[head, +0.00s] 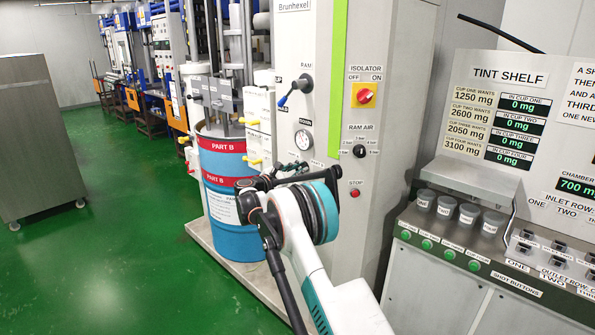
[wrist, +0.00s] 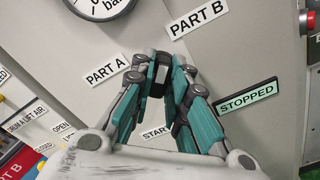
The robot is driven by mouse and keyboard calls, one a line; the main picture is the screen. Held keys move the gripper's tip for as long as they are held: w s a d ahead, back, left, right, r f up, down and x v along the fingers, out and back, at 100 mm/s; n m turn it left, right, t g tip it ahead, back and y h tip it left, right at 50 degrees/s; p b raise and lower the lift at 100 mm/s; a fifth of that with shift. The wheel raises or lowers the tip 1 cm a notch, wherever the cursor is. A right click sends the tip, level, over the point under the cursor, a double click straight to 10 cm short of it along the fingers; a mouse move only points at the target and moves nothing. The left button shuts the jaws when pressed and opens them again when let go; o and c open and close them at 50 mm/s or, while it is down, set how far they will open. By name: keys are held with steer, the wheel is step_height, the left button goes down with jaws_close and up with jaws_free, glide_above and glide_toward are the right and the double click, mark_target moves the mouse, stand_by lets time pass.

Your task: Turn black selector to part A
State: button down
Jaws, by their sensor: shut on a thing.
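My gripper (wrist: 164,68) is shut on the black selector (wrist: 157,87) on the grey cabinet face. The teal-sided fingers hide most of the selector, so its pointing direction cannot be told. A PART A label (wrist: 106,71) lies to the left of the fingertips and a PART B label (wrist: 197,19) to the upper right. In the head view my gripper (head: 285,171) reaches the cabinet just below the round gauge (head: 304,139); the selector is hidden there behind the gripper.
A START label (wrist: 155,133) is partly covered by my gripper. A green STOPPED display (wrist: 247,97) is to the right. A blue drum (head: 225,225) marked PART B stands beside the cabinet. The ISOLATOR switch (head: 365,95) and red STOP button (head: 355,193) are nearby.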

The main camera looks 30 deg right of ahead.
steer(key=n, duration=0.8)
steer(key=shift+w+n+p, duration=0.1)
steer(key=shift+n+p, duration=0.25)
steer(key=shift+n, duration=0.05)
steer(key=n, duration=0.4)
steer(key=shift+w+a+n, duration=0.1)
steer(key=shift+n, duration=2.2)
steer(key=c, duration=1.6)
jaws_free()
steer(key=shift+o, duration=0.2)
steer(key=shift+a, duration=0.1)
